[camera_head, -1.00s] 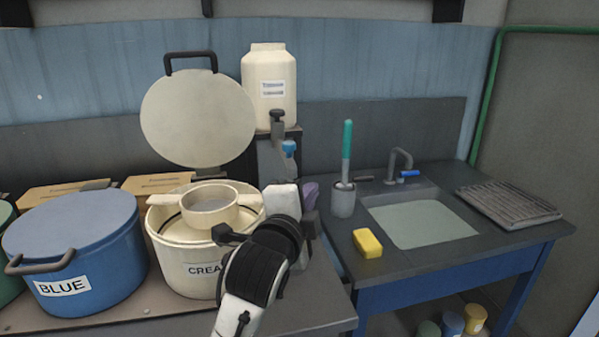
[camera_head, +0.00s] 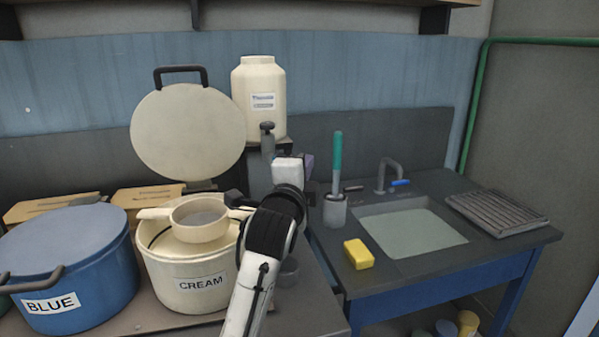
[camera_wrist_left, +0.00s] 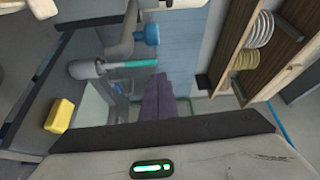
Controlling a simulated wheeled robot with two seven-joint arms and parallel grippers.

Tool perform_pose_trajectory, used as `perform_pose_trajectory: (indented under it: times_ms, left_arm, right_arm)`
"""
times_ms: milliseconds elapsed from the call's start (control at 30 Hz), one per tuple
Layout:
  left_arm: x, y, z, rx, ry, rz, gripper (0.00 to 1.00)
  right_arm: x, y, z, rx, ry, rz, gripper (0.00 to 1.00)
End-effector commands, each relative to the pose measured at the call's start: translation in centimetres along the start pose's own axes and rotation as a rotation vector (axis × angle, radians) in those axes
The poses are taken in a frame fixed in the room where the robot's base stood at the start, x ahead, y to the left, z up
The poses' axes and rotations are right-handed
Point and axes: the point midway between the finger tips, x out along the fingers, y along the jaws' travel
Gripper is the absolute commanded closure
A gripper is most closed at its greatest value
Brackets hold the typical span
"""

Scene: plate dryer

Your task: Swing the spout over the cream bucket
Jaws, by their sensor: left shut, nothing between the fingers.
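The cream bucket (camera_head: 160,270) stands open at centre left, with its round lid (camera_head: 185,135) upright behind it. A cream strainer (camera_head: 199,222) sits over its mouth. The grey spout (camera_wrist_left: 118,42) with a blue tip (camera_wrist_left: 146,35) shows in the left wrist view. In the head view my left gripper mostly hides the spout below the cream tank (camera_head: 259,100). My left gripper (camera_head: 308,162) is raised right of the bucket, its purple fingers (camera_wrist_left: 160,98) shut and empty. They look apart from the spout in the wrist view. My right gripper is not in view.
A lidded blue bucket (camera_head: 75,255) stands left of the cream one. To the right are a brush in a holder (camera_head: 335,210), a yellow sponge (camera_head: 358,254), a sink (camera_head: 411,233) with a tap, and a grey rack (camera_head: 496,212). A shelf with plates (camera_wrist_left: 260,30) shows in the wrist view.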

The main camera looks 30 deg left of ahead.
Motion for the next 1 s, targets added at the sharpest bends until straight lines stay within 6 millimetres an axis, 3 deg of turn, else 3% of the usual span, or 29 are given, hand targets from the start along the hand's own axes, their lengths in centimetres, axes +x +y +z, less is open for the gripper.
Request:
perform_pose_trajectory:
  times_ms: [133,200,400,1000]
  left_arm:
    - [3.0,-0.2,0.0,-0.001,-0.001,0.001,1.0]
    - [2.3,-0.1,1.4,0.001,-0.004,0.0,1.0]
    - [1.6,-0.1,3.4,0.0,-0.001,0.0,1.0]
    - [1.2,0.0,3.9,0.002,0.012,0.0,1.0]
  right_arm:
    - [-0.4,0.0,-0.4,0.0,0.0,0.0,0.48]
    - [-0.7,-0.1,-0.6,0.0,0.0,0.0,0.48]
    - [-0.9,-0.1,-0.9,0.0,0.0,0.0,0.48]
    - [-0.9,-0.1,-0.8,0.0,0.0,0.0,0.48]
